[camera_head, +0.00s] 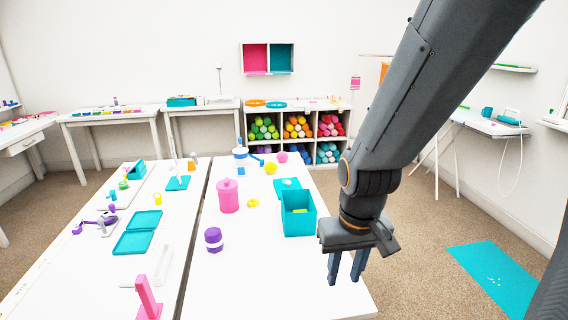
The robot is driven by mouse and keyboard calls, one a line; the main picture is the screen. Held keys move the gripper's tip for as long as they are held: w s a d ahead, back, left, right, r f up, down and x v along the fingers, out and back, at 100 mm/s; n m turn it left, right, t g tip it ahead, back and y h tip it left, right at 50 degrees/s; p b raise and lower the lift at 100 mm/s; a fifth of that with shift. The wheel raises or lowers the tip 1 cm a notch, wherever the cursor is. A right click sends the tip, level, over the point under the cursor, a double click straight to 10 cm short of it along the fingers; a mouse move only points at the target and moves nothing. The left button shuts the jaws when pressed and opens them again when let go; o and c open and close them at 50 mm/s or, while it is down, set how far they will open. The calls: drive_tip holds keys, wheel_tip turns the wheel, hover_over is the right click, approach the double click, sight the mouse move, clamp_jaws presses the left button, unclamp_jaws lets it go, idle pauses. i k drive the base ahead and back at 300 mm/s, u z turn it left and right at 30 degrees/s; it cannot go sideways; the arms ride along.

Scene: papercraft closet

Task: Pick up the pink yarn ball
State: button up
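A small pink ball (282,157), which looks like the pink yarn ball, sits near the far edge of the white table (255,262). A yellow ball (270,168) lies just in front of it, to the left. My gripper (345,280) points down over the table's near right part. Its two fingers are apart with nothing seen between them. It is well nearer to me than the pink ball and to its right. The exact height of the fingertips above the table is hard to tell.
A teal open box (298,222) stands between my gripper and the pink ball. A pink canister (228,196) and a purple jar (213,240) stand to the left. A cubby shelf (295,135) of colourful rolls is behind the table. The table's near middle is clear.

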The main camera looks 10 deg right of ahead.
sight(282, 156)
drive_tip(key=k, duration=0.25)
drive_tip(key=z, duration=1.9)
drive_tip(key=i, duration=1.85)
drive_tip(key=u, duration=2)
drive_tip(key=i, duration=1.65)
drive_tip(key=u, duration=0.05)
